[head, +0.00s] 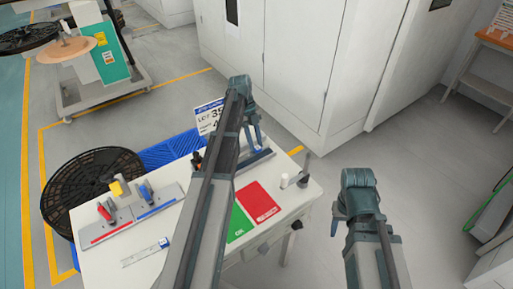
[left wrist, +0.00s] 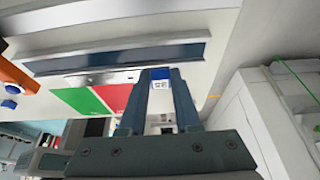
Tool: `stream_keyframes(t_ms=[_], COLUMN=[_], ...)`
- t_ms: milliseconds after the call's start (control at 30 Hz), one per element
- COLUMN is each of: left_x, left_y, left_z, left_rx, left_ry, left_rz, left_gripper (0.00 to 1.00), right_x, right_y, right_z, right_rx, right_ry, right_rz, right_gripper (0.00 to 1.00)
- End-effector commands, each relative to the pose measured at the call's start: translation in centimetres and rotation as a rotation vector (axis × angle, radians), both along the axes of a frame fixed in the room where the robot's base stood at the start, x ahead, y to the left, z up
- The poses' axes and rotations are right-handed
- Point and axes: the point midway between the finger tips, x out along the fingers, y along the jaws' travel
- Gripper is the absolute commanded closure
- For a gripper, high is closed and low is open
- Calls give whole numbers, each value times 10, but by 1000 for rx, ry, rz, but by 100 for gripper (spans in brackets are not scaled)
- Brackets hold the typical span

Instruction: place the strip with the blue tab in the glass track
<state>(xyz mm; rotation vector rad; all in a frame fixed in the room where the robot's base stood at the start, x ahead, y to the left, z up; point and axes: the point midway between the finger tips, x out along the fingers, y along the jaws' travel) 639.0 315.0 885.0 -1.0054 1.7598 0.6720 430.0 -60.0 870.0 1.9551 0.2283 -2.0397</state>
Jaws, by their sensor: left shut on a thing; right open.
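My left gripper (head: 256,148) is shut on a strip with a blue tab above the back of the white table. In the left wrist view the blue tab (left wrist: 160,74), with a white label, sits between the fingertips; I cannot make out the rest of the strip. The long dark track (head: 262,158) lies just beside the fingertips, partly hidden by my left arm. In the left wrist view the track (left wrist: 120,56) runs across, apart from the tab. My right gripper (head: 345,215) is open and empty, off the table's right side; its fingertips are barely visible.
The white table (head: 185,265) carries a green card (head: 239,223), a red card (head: 262,203), clamps on a plate (head: 128,222) and a pale blue-ended strip (head: 146,252). A black reel (head: 70,195) is left; cabinets (head: 290,70) are behind.

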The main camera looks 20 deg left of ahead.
Motion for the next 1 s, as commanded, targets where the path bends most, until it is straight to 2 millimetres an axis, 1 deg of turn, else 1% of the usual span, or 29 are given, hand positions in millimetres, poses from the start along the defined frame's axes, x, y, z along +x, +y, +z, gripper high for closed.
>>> stream_keyframes(t_ms=[67, 200, 300, 367, 633, 767, 800, 867, 900, 967, 1000], left_x=[11, 9, 9, 9, 9, 9, 9, 9, 9, 9, 9], left_y=[-1, -1, -1, -1, -1, -1, -1, -1, -1, -1, -1], left_z=[-1, -24, -36, -39, -36, -40, -40, -39, -39, -39, -39], left_rx=[0, 0, 0, 0, 0, 0, 0, 0, 0, 0, 0], left_ry=[0, 0, 0, 0, 0, 0, 0, 0, 0, 0, 0], left_rz=[-1, 0, 0, 0, 0, 0, 0, 0, 0, 0, 0], left_gripper=[100, 100, 100, 100, 100, 100, 67, 56, 49, 39, 39], right_x=[0, 0, 0, 0, 0, 0, 0, 0, 0, 0, 0], right_y=[0, 0, 0, 0, 0, 0, 0, 0, 0, 0, 0], right_z=[-1, -24, -36, -39, -36, -40, -40, -39, -39, -39, -39], right_rx=[0, 0, 0, 0, 0, 0, 0, 0, 0, 0, 0], right_ry=[0, 0, 0, 0, 0, 0, 0, 0, 0, 0, 0], right_rz=[0, 0, 0, 0, 0, 0, 0, 0, 0, 0, 0], right_gripper=[50, 50, 50, 50, 50, 50, 50, 50, 50, 50, 50])
